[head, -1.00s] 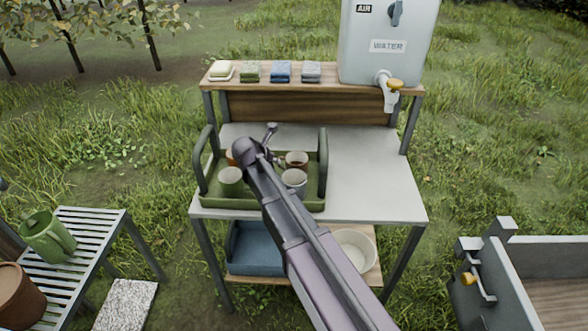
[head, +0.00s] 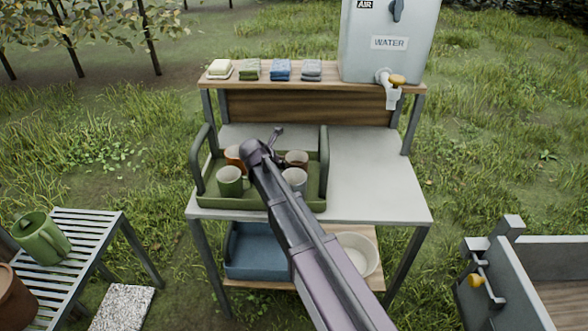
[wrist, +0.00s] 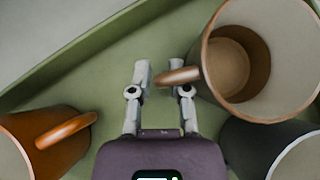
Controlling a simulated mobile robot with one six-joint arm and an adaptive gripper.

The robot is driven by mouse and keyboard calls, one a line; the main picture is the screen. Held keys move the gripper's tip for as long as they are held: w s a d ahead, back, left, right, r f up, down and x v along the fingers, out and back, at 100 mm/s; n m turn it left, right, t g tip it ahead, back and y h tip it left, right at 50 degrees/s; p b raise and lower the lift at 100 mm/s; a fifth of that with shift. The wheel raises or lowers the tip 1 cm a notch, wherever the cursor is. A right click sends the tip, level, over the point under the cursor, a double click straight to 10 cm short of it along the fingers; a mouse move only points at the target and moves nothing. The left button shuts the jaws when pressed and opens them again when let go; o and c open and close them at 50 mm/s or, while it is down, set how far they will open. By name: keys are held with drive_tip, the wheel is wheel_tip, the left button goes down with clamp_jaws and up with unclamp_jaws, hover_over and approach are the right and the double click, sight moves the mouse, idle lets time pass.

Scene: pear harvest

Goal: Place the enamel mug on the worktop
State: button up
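Several mugs stand in a green tray at the left of the worktop (head: 375,185): an orange-brown mug (head: 234,153), a green mug (head: 229,182), a brown-rimmed mug (head: 297,159) and a grey mug (head: 294,179). I cannot tell which one is enamel. In the wrist view, the brown-rimmed mug's handle (wrist: 178,76) reaches across the right finger into the gap. I cannot tell whether they touch. The orange-brown mug (wrist: 45,140) is at the lower left.
The tray (head: 324,180) has a raised rim and tall end handles. The worktop's right half is clear. A shelf (head: 225,86) with folded cloths and a water tank (head: 390,45) stands behind. A green jug (head: 42,240) sits on a slatted bench at left.

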clamp_jaws()
drive_tip(key=shift+r, duration=0.1)
idle(0.4)
wheel_tip(320, 180, up, 10)
drive_tip(key=p, duration=1)
idle(0.6)
